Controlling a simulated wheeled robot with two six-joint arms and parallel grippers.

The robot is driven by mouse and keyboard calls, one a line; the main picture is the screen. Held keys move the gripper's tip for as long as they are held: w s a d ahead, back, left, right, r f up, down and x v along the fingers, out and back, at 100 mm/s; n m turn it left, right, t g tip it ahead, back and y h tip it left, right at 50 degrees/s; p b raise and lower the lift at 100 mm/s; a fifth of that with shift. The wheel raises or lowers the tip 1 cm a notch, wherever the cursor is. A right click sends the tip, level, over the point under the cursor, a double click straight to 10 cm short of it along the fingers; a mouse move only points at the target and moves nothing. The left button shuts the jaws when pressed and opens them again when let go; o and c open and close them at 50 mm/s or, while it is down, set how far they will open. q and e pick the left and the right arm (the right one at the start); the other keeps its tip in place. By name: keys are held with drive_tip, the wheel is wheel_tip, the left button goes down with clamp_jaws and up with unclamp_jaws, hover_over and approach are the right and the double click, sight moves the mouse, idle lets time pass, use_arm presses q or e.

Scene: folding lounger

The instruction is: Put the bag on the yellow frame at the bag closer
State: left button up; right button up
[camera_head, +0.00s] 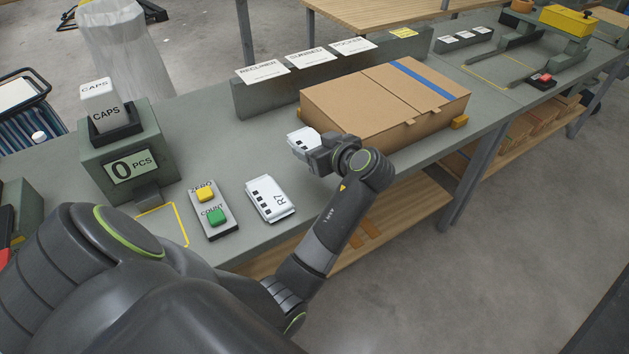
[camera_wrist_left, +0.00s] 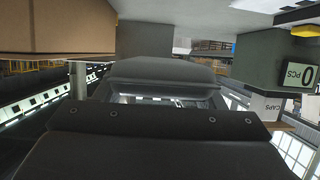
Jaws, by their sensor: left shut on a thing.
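My left gripper (camera_head: 322,155) is shut on a white bag (camera_head: 302,138) with dark marks, beside the near left corner of the cardboard box; the fingers hide part of the bag. A second white bag (camera_head: 267,200), marked with an R and black squares, lies flat on the bench. A yellow frame (camera_head: 183,224) is marked on the bench before the counter, partly hidden by my arm. Another yellow outline (camera_head: 483,76) lies between grey rails at the far right. No label shows which station is the bag closer. In the left wrist view my gripper's body fills the middle, and no bag shows clearly.
The counter (camera_head: 128,165) reads 0 PCS, with a CAPS holder on top. A button box (camera_head: 214,210) has yellow ZERO and green COUNT buttons. The large cardboard box (camera_head: 350,105) stands before a labelled grey rail (camera_head: 300,88). Bench space (camera_head: 235,150) between counter and box is clear.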

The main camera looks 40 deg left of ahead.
sight(315, 182)
use_arm(q)
wheel_tip(315, 182, down, 10)
drive_tip(key=shift+r, duration=0.2)
idle(0.3)
drive_tip(key=shift+f, duration=0.15)
drive_tip(key=o, duration=1)
